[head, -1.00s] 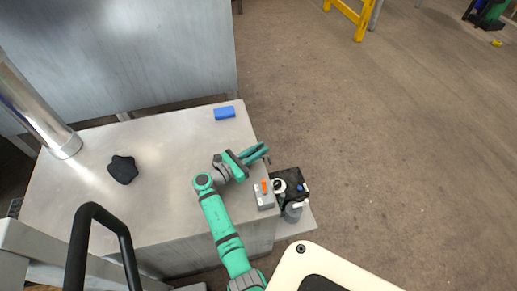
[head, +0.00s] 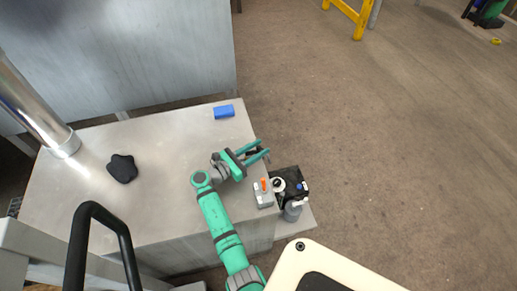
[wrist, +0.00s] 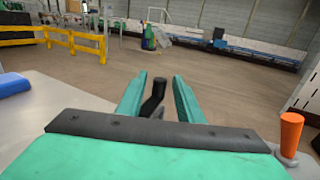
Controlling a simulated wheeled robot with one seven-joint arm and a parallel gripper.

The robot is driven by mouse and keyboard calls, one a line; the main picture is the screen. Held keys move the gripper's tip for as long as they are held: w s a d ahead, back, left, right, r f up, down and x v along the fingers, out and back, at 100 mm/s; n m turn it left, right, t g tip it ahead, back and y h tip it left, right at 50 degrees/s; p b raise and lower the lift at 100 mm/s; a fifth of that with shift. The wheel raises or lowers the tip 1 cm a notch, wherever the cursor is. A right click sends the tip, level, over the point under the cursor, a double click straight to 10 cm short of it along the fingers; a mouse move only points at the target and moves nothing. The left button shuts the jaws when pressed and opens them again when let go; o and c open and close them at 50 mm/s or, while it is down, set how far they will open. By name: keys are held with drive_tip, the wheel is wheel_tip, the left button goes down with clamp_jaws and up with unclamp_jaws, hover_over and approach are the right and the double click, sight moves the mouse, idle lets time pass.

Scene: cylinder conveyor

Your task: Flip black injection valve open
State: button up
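The black injection valve handle (wrist: 152,98) stands up between the two fingers in the wrist view, with a gap showing at least on its right side. My gripper (wrist: 163,92) is open, its teal fingers on either side of the black handle; contact cannot be told. In the head view my gripper (head: 266,149) is over the right edge of the metal table, and a small dark part that may be the valve shows between its fingers, mostly hidden.
An orange handle (head: 264,184) stands on a grey block right of the gripper in the wrist view (wrist: 290,133). A black box (head: 292,180) and a grey bottle (head: 292,213) stand beside the table. A blue block (head: 224,112) and a black lump (head: 122,168) lie on the metal tabletop (head: 160,200).

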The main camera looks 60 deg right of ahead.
drive_tip(key=v, duration=1)
drive_tip(key=shift+w+a, duration=0.15)
drive_tip(key=shift+a, duration=0.1)
